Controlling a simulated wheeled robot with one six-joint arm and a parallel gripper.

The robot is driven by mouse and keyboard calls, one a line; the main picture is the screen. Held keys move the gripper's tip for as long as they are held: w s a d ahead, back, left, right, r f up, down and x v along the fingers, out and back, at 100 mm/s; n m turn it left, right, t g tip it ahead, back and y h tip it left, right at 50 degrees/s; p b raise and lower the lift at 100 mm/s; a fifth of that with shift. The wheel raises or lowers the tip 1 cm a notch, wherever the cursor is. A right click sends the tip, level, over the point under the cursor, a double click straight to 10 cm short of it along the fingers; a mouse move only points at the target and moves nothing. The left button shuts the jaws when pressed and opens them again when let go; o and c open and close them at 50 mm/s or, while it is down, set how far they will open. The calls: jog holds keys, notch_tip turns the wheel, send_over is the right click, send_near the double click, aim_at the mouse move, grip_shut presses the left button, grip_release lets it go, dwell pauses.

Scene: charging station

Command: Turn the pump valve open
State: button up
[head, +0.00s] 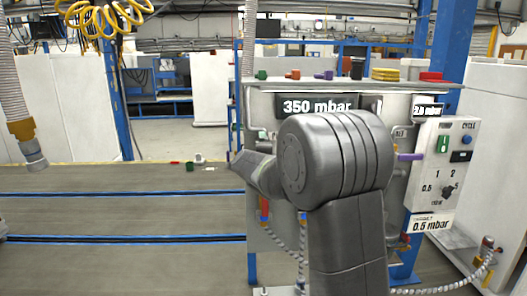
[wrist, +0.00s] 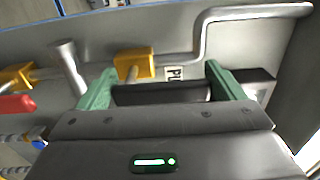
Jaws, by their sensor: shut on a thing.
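In the wrist view my gripper (wrist: 160,72) has its two green fingers on either side of a dark bar-like handle (wrist: 160,94). The handle lies crosswise between the fingers, and they are shut on it. A yellow valve body (wrist: 134,63) sits just beyond it against the grey panel. A white label (wrist: 174,73) beside it reads "PU", the rest hidden, so this appears to be the pump valve. In the head view my arm covers the valve and gripper. How far the handle is turned is hard to tell.
A second yellow valve (wrist: 17,76) with a red handle (wrist: 16,105) and a grey post (wrist: 70,66) stand left of my gripper. A bent pipe (wrist: 203,40) runs above. In the head view, a control box (head: 443,165) is right of my arm; displays read 350 mbar (head: 317,105) and 0.5 mbar (head: 432,224).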

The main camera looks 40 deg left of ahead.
dwell(0.5)
jog(key=o, duration=1.1)
jog(key=shift+o, duration=0.2)
jog(key=shift+s, duration=0.1)
jog(key=b+v, duration=0.3)
jog(key=v, duration=1)
jog(key=shift+s+d, duration=0.25)
jog(key=shift+w+a, duration=0.1)
jog(key=p+x, duration=0.3)
jog(key=x, duration=1)
jog(key=shift+w+a, duration=0.2)
jog(key=shift+w, duration=0.05)
